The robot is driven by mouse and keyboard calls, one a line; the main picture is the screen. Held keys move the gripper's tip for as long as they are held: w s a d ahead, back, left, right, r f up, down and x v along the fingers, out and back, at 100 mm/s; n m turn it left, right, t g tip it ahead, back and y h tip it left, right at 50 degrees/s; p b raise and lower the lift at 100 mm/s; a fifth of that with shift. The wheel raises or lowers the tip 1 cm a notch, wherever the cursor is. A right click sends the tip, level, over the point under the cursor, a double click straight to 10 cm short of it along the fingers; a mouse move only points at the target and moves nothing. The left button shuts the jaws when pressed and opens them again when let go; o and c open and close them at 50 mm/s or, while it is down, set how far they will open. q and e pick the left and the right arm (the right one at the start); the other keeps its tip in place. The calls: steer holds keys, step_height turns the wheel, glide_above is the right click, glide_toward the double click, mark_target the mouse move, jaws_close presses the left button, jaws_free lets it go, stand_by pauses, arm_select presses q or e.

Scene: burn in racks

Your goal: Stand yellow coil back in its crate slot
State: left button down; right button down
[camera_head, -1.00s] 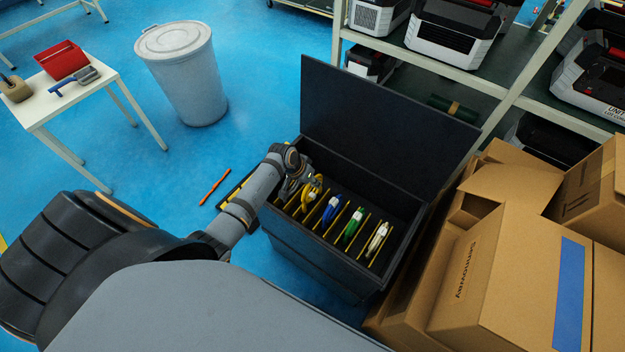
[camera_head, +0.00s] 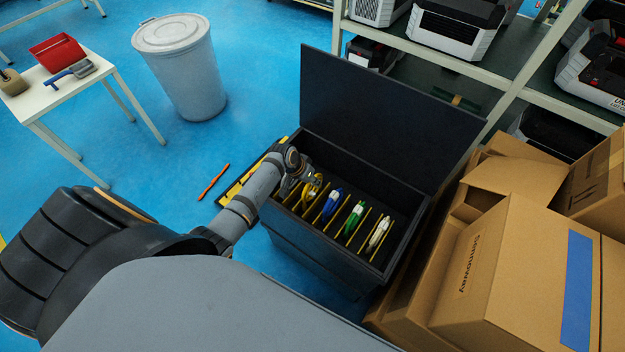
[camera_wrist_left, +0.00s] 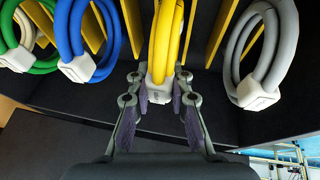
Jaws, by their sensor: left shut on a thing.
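The yellow coil (camera_head: 312,188) is upright in the left part of the black crate (camera_head: 317,240), among the yellow dividers. My left gripper (camera_head: 300,184) reaches over the crate's left end. In the left wrist view, its fingers (camera_wrist_left: 160,100) are shut on the white tag of the yellow coil (camera_wrist_left: 166,35). Dividers flank the coil there. The coil's lower end is hidden, so I cannot tell whether it rests on the crate floor. My right gripper is not in view.
Blue (camera_head: 332,203), green (camera_head: 354,218) and white (camera_head: 378,233) coils stand in other slots. A grey coil (camera_wrist_left: 262,55) is at the right in the wrist view. The raised lid (camera_head: 385,115) backs the crate; cardboard boxes (camera_head: 500,270) crowd its right side.

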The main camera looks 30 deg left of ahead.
arm_select(q)
steer(key=shift+f, duration=0.15)
steer(key=c, duration=1.1)
jaws_free()
steer(key=shift+c, duration=0.2)
steer(key=shift+s+a+r, duration=0.1)
steer(key=shift+a+r, duration=0.05)
steer(key=shift+r, duration=0.1)
steer(key=v, duration=1.1)
steer(key=shift+r, duration=0.25)
